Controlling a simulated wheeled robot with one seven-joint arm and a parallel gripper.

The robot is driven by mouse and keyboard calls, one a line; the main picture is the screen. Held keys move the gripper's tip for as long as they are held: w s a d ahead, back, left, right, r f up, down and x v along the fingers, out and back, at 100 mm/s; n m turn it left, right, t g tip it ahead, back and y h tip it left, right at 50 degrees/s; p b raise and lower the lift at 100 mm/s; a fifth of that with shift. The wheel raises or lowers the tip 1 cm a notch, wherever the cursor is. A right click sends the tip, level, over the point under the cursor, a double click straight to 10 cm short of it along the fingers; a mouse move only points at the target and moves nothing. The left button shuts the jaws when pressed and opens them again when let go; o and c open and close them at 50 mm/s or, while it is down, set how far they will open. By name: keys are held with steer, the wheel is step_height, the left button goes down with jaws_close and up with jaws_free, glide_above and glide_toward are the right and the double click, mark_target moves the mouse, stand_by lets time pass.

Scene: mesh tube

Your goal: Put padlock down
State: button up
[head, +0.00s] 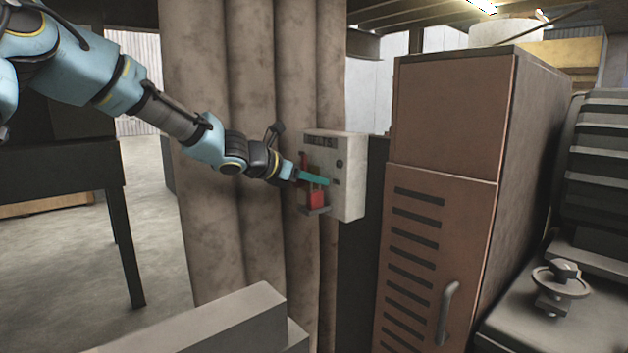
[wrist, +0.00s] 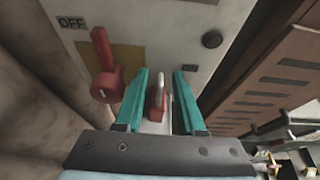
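The padlock has a red body (head: 316,198) and a grey metal shackle (wrist: 160,82). In the head view it appears to sit upright on a small ledge (head: 315,211) at the front of the grey switch box (head: 347,178). My gripper (head: 314,179) reaches in from the left, its teal fingers just above the padlock. In the wrist view my gripper (wrist: 161,73) is open, with the padlock between and below the fingers. A gap shows on the right; the left finger is very close to it. The padlock's underside is hidden.
A red lever (wrist: 105,65) with a round hub stands on the box face beside the left finger, near the OFF label (wrist: 71,22). A black knob (wrist: 211,40) is on the right. A brown vented cabinet (head: 430,200) stands to the right, and a ribbed column (head: 230,240) behind my arm.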

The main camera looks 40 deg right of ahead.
steer(key=v, duration=1.1)
steer(key=shift+a+b, duration=0.35)
steer(key=shift+a, duration=0.05)
steer(key=w+a+f+m+t+y, duration=0.1)
steer(key=a+f+m+y, duration=0.25)
steer(key=a+f, duration=0.5)
steer(key=w+a+f+m+t+y, duration=0.1)
steer(key=w+a+f+m+y, duration=0.15)
steer(key=a+f+m, duration=0.65)
steer(key=s+a+f+m+y, duration=0.1)
steer(key=s+a+m+y, duration=0.2)
steer(key=a, duration=1.2)
steer(key=s+a+f+m+y, duration=0.2)
steer(key=s+a+m+y, duration=0.1)
steer(key=a, duration=1.2)
steer(key=shift+s+a+y, duration=0.25)
steer(key=shift+s+y, duration=0.05)
steer(key=shift+y, duration=0.3)
